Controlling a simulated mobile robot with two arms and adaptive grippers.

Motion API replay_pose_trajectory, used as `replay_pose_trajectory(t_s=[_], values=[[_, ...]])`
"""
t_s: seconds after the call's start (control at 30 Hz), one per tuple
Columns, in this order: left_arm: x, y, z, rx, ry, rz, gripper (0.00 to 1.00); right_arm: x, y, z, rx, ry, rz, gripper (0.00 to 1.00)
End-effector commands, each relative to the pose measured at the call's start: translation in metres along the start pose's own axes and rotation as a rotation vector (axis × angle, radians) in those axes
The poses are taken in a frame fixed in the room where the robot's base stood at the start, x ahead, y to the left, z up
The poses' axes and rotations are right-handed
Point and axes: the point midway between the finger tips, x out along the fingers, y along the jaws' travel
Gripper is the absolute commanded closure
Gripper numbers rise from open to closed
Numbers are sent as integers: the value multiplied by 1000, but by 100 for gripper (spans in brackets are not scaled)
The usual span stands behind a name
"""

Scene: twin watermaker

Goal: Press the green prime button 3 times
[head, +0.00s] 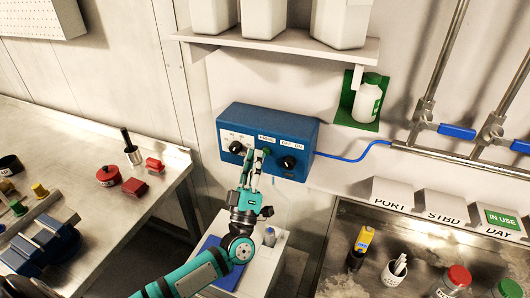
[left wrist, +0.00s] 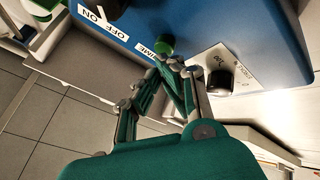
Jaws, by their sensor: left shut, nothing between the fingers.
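A blue control box (head: 300,134) is fixed to the wall, with a PRIME label in its middle. The green prime button (head: 266,151) sits below that label, partly behind my fingers. In the left wrist view the green button (left wrist: 165,44) stands out from the blue face. My left gripper (head: 254,154) is shut and empty, its fingertips at the button. In the left wrist view the fingertips (left wrist: 172,62) are just beside the button; I cannot tell whether they touch it. My right gripper is in neither view.
A black knob (head: 237,147) is left of the button and another knob (head: 288,162) by the OFF ON label is right of it. A shelf (head: 290,42) with white containers hangs above. Workbenches stand at left (head: 120,215) and lower right (head: 335,240).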

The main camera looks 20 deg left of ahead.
Motion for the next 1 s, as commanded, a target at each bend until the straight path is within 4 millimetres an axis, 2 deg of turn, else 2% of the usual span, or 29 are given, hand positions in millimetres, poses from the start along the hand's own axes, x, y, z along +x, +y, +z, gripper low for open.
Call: replay_pose_trajectory(t_s=[1.0], values=[[7,-4,4,0,1,0,100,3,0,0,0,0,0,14]])
